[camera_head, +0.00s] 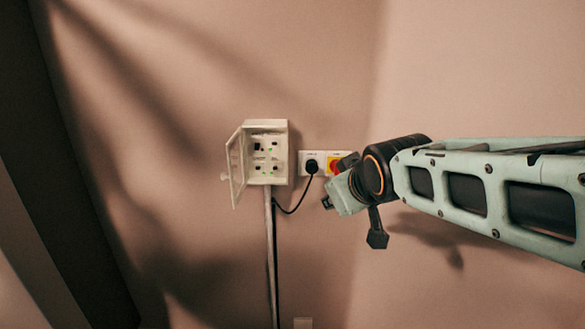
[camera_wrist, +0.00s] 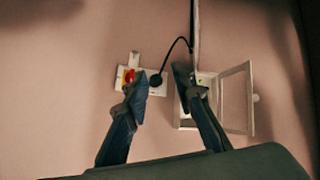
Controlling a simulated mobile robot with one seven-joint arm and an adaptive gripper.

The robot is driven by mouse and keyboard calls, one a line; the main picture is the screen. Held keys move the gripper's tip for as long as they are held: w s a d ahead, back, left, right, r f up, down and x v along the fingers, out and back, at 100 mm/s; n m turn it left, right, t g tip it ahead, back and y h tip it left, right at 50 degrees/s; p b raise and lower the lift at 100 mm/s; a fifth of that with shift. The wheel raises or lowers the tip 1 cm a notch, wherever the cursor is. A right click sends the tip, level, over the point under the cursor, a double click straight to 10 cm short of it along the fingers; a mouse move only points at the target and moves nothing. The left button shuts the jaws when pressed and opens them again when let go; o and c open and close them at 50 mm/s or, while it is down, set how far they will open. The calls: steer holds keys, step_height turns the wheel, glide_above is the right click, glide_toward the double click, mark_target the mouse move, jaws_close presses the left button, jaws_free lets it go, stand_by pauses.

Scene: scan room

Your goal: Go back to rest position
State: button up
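My arm reaches in from the right in the head view, with my gripper (camera_head: 338,185) in front of the wall, just right of a socket plate. In the wrist view its two fingers (camera_wrist: 160,86) are spread apart with nothing held between them. A white wall box (camera_head: 267,183) has its door (camera_head: 236,170) hanging open to the left, and switches show inside. Beside it, a black plug (camera_head: 312,166) sits in the socket plate. The box also shows in the wrist view (camera_wrist: 186,122), partly hidden by one finger.
A red switch on a yellow plate (camera_head: 332,167) is partly covered by my gripper; it shows in the wrist view (camera_wrist: 129,76). A black cable (camera_head: 291,211) loops from the plug towards a vertical conduit (camera_head: 270,255) below the box. The wall at lower right looks bare.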

steer(key=shift+s, duration=0.1)
steer(key=s+m+g+p, duration=0.4)
steer(key=s+p, duration=0.2)
steer(key=s, duration=1.3)
steer(key=shift+s+d+r+m+h, duration=0.15)
steer(key=shift+s+r+m+h, duration=0.15)
steer(key=shift+m, duration=0.1)
